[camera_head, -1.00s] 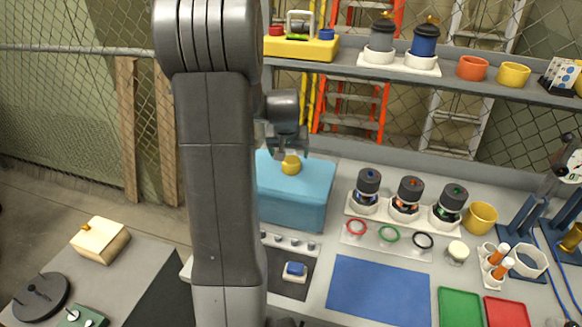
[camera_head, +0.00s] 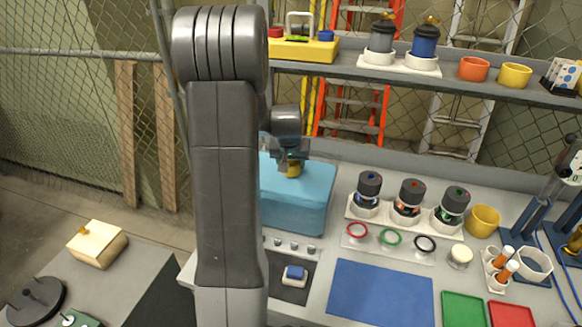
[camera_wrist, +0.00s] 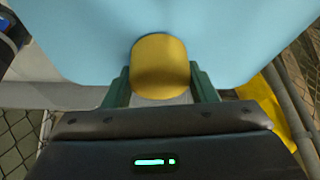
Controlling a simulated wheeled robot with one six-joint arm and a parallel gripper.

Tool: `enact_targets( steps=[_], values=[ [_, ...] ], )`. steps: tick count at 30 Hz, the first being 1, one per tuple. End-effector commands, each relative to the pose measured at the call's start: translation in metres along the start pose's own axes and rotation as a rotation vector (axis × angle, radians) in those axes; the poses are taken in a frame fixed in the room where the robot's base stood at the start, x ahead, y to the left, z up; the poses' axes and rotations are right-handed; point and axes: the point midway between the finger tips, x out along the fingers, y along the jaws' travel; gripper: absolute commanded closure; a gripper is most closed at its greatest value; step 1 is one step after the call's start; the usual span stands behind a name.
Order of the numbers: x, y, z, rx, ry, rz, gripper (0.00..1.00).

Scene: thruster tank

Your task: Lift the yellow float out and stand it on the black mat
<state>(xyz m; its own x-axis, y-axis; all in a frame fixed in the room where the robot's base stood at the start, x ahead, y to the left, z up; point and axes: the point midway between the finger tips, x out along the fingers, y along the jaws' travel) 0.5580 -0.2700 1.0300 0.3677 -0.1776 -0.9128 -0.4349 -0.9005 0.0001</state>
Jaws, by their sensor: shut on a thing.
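The yellow float (camera_head: 292,171) is at the top of the blue tank (camera_head: 297,210), with its lower part hidden. In the wrist view the float (camera_wrist: 160,66) sits between the two green fingers of my gripper (camera_wrist: 160,86), against the light blue of the tank (camera_wrist: 85,40). My gripper (camera_head: 290,162) is shut on the float from above. The black mat (camera_head: 160,290) is partly in view at the lower left, on a grey surface, and my arm hides some of what lies beside it.
A panel with a blue button (camera_head: 295,273) is in front of the tank. Several dark-topped canisters (camera_head: 411,193) stand to its right, with coloured rings before them. A shelf (camera_head: 450,85) runs behind and above. A cream box (camera_head: 97,244) stands left of the mat.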

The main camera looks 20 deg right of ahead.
Motion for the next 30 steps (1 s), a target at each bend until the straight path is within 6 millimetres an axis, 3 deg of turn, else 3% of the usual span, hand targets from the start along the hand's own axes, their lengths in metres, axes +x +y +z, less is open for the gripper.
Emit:
enact_targets(
  steps=[8, 21, 30],
  values=[
    [-0.005, 0.000, -0.003, 0.000, 0.003, 0.000, 0.73],
    [-0.076, 0.000, -0.035, 0.001, 0.005, -0.001, 0.73],
    [-0.107, 0.000, -0.048, 0.000, 0.000, 0.000, 0.72]
  ],
)
